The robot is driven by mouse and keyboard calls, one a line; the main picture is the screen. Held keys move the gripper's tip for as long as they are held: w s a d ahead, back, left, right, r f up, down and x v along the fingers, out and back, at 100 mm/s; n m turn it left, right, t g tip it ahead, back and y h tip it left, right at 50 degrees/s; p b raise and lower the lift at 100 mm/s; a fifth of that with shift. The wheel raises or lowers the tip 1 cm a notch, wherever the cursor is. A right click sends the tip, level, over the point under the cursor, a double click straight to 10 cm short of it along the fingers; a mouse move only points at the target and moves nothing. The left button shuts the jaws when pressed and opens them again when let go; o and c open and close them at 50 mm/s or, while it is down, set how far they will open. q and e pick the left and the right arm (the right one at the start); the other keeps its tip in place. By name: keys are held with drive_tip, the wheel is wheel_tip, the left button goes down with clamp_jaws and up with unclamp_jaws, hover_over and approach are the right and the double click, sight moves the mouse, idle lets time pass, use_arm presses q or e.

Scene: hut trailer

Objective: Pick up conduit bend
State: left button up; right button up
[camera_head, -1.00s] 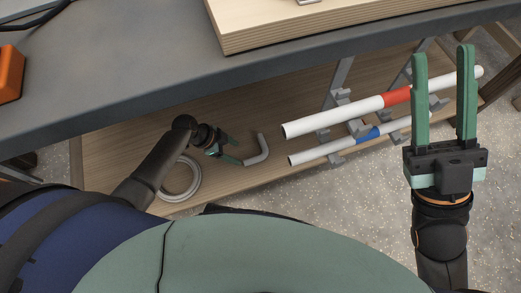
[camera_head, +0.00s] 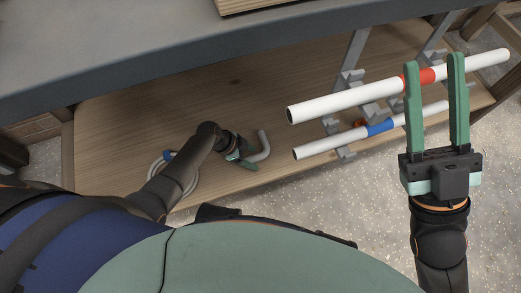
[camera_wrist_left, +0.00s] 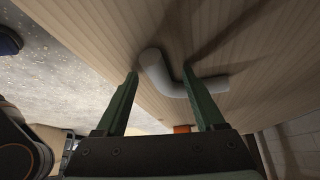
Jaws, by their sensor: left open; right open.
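The conduit bend (camera_head: 264,147) is a grey L-shaped tube lying on the wooden lower shelf (camera_head: 115,130). My left gripper (camera_head: 247,158) is open beside it, low over the shelf. In the left wrist view the bend (camera_wrist_left: 156,68) shows just beyond and between the open fingertips (camera_wrist_left: 160,76). One end of it passes behind the right-hand finger there. I cannot tell whether a finger touches it. My right gripper (camera_head: 434,62) is open and empty, raised at the right, its fingers overlapping the white pipes in the head view.
Two white pipes, one with a red band (camera_head: 345,98) and one with a blue band (camera_head: 318,148), rest on grey brackets (camera_head: 352,78) right of the bend. A grey cable coil (camera_head: 158,165) lies partly behind my left forearm. The dark bench top (camera_head: 130,50) overhangs the shelf.

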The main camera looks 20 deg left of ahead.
use_arm(q)
drive_tip(key=shift+c, duration=0.3)
clamp_jaws()
idle(0.4)
